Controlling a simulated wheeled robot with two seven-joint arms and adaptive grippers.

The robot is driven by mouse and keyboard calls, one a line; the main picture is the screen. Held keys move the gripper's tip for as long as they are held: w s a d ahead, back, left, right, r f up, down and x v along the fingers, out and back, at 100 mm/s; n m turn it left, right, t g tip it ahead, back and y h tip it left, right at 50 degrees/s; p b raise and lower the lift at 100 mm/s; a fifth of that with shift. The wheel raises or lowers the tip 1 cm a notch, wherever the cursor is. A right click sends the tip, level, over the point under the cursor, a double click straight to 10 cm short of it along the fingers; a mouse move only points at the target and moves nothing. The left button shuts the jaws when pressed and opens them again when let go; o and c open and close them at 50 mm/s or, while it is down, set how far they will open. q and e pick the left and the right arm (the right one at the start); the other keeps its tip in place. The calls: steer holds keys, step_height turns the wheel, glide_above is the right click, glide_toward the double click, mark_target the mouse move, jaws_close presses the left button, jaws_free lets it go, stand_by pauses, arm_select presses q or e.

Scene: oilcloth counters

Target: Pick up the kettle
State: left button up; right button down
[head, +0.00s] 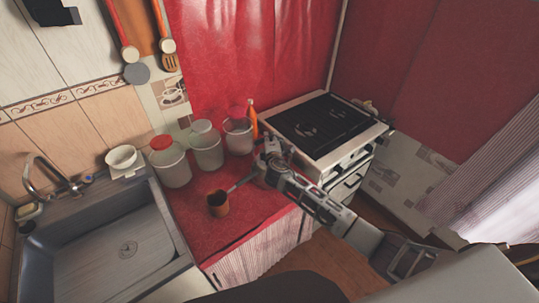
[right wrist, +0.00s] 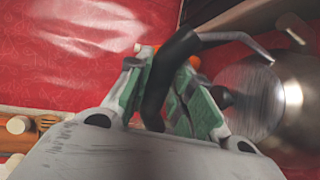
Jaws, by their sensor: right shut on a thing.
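My right gripper (head: 264,164) is over the red counter beside the stove. In the right wrist view its green-and-white fingers (right wrist: 160,88) are shut around a black curved handle. This handle belongs to the kettle (right wrist: 285,90), a shiny steel vessel with a round lid and dark knob at the right of that view. A bent metal rod runs from the black grip towards the body. In the head view the kettle is hard to make out at the gripper; I cannot tell whether it touches the counter. My left gripper is not in view.
The stove (head: 326,122) is at the right, the steel sink (head: 100,245) at the left. The counter front is clear.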

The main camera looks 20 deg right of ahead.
steer(key=shift+d+r+p, duration=0.1)
steer(key=shift+r+p, duration=0.25)
steer(key=shift+r, duration=0.05)
steer(key=shift+r+p, duration=0.4)
steer(key=shift+r, duration=0.05)
steer(key=s+d, duration=0.3)
steer(key=s, duration=0.6)
steer(key=s+d, duration=0.4)
steer(key=s, duration=0.6)
steer(key=s+d, duration=0.3)
steer(key=s, duration=0.7)
steer(key=shift+s+d, duration=0.25)
steer(key=shift+d, duration=0.05)
stand_by(2.7)
steer(key=shift+s+d, duration=0.1)
steer(key=shift+s, duration=0.15)
stand_by(0.8)
steer(key=shift+b, duration=0.3)
